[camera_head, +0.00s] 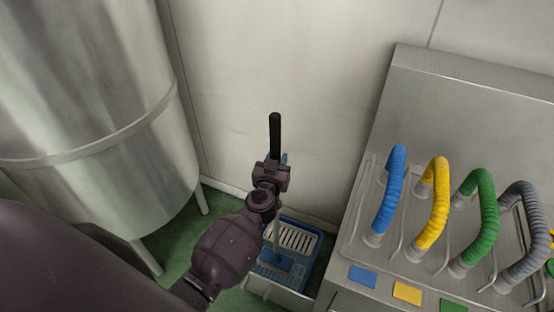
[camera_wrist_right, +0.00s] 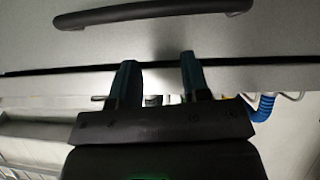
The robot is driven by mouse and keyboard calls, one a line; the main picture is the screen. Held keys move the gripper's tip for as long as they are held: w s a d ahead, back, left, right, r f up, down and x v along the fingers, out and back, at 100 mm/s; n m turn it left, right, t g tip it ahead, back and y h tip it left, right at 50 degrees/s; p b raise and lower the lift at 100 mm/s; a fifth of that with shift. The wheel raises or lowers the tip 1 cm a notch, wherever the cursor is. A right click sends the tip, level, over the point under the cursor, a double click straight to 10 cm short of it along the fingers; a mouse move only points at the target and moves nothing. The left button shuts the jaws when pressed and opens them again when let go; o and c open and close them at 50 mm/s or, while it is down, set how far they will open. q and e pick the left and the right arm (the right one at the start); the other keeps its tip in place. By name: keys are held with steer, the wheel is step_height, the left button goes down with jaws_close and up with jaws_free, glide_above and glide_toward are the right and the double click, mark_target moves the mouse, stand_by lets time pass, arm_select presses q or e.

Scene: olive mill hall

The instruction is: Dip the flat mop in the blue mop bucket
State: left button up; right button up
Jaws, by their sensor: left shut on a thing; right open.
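The flat mop (camera_head: 275,135) stands nearly upright in the head view, with a black grip at its top. My left gripper (camera_head: 272,172) is shut on its handle just below that grip. The lower shaft runs down behind my arm into the blue mop bucket (camera_head: 300,274) on the floor. The mop's lower end looks to be inside the bucket, but my arm partly hides it, and I cannot tell how deep it is. A pale slotted grate (camera_head: 292,238) lies across the bucket's back part. My right gripper (camera_wrist_right: 158,78) is open and empty in the right wrist view.
A large steel tank (camera_head: 90,120) on legs stands at left. At right is a steel bench (camera_head: 470,95) with blue, yellow, green and grey hoses. A pale wall (camera_head: 300,60) is close behind the bucket. A dark bar handle (camera_wrist_right: 150,13) is ahead of my right gripper.

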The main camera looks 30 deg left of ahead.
arm_select(q)
step_height(320, 180, down, 3)
steer(key=shift+f+b, duration=0.1)
steer(key=shift+b, duration=0.7)
arm_select(e)
steer(key=f, duration=0.1)
steer(key=s+f, duration=0.1)
steer(key=shift+s+d+f, duration=0.1)
steer(key=shift+s+f, duration=0.05)
steer(key=shift+f, duration=0.15)
steer(key=shift+w, duration=0.2)
arm_select(q)
steer(key=shift+f+b, duration=0.85)
steer(key=shift+f, duration=0.75)
arm_select(e)
steer(key=shift+s+f+g, duration=0.15)
steer(key=shift+s+f, duration=0.1)
steer(key=shift+f, duration=0.35)
steer(key=shift+s+f+g, duration=0.15)
steer(key=shift+s+f, duration=0.05)
steer(key=shift+f, duration=0.35)
